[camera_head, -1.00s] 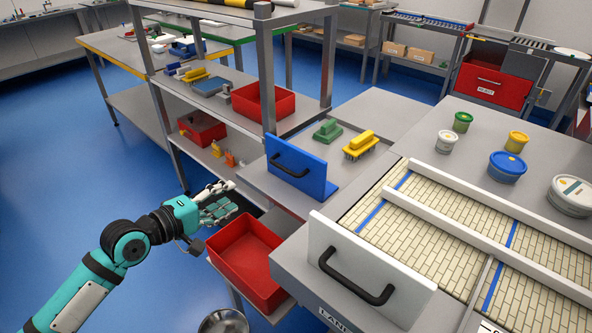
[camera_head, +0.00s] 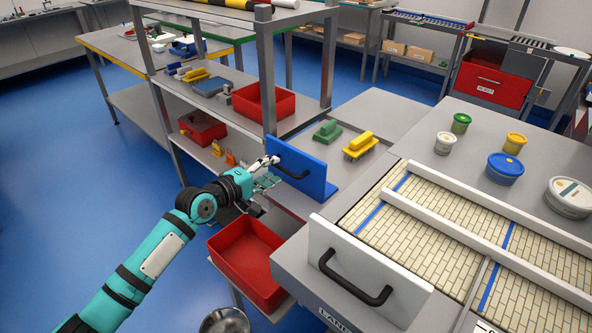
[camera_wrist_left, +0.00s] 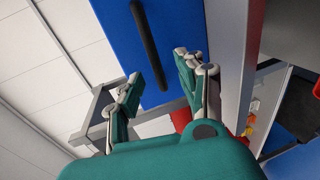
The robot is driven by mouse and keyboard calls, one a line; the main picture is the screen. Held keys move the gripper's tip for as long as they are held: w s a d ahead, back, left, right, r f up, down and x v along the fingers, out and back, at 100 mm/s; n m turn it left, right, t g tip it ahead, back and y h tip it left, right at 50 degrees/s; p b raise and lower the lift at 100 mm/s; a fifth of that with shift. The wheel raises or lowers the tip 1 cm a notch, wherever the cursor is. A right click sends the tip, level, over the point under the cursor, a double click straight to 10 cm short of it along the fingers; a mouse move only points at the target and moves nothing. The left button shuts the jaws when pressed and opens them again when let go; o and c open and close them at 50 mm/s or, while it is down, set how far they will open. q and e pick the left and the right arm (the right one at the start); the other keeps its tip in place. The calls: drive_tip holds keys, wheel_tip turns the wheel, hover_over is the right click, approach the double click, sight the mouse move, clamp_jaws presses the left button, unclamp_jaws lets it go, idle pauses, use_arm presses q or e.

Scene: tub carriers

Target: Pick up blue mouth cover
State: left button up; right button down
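The blue mouth cover (camera_head: 317,178) is an upright blue panel with a black bar handle (camera_head: 291,164). It stands at the front end of a grey surface, left of the brick-patterned lane. My left gripper (camera_head: 271,170) is at the cover's left side, close to the handle. In the left wrist view the gripper (camera_wrist_left: 157,67) is open, its fingers spread in front of the blue cover (camera_wrist_left: 183,22). The handle (camera_wrist_left: 148,45) lies beyond and between the fingertips, with nothing held. Contact cannot be told. My right gripper is not in view.
A white panel (camera_head: 345,253) with a black handle closes the brick-patterned lane. A red bin (camera_head: 247,262) sits below my left gripper. A grey shelf post (camera_head: 268,75) rises behind the cover. Green (camera_head: 328,131) and yellow (camera_head: 360,145) blocks stand behind the cover.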

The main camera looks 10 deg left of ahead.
sight(276, 166)
use_arm(q)
drive_tip(key=x, duration=0.3)
drive_tip(key=shift+w+d, duration=0.1)
drive_tip(key=shift+w, duration=0.05)
drive_tip(key=shift+r, duration=0.1)
drive_tip(key=shift+c, duration=0.5)
clamp_jaws()
drive_tip(key=shift+r, duration=0.1)
